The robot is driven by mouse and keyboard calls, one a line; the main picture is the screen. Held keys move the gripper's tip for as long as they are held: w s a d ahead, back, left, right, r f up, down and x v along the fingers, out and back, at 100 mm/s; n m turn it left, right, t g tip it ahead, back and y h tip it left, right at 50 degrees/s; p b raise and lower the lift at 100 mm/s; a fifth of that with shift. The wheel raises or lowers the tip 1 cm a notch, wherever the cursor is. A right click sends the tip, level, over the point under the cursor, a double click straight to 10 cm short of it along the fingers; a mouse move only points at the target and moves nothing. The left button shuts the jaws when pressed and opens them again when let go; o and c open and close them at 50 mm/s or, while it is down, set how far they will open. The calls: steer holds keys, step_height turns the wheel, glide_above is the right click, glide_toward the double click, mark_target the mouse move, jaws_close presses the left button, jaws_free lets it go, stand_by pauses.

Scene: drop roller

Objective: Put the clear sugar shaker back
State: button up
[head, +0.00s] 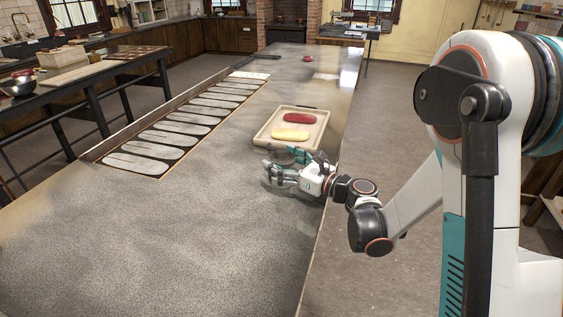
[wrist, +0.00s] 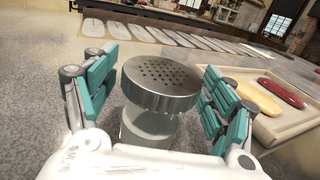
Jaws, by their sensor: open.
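The clear sugar shaker (wrist: 148,128) has a round silver lid with many small holes and a see-through body. In the wrist view it stands upright between the two sets of teal finger pads. My gripper (wrist: 156,82) is open around it, with visible gaps beside the lid on both sides. In the head view my gripper (head: 287,167) is low over the table near the tray's front edge, and the shaker is mostly hidden by the fingers there. I cannot tell whether the shaker's base rests on the table.
A pale tray (head: 262,133) holds a red oval piece (head: 299,118) and a yellow one (head: 290,133), just beyond my gripper. A long rack of pale oval plates (head: 170,138) runs along the left. A small red item (head: 307,58) lies farther back. The near tabletop is clear.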

steer(key=shift+r, duration=0.1)
steer(key=shift+s+d, duration=0.2)
steer(key=p+v, duration=0.2)
steer(key=v, duration=0.9)
steer(key=shift+s+d+p, duration=0.15)
steer(key=shift+d+p, duration=0.05)
steer(key=shift+p, duration=0.15)
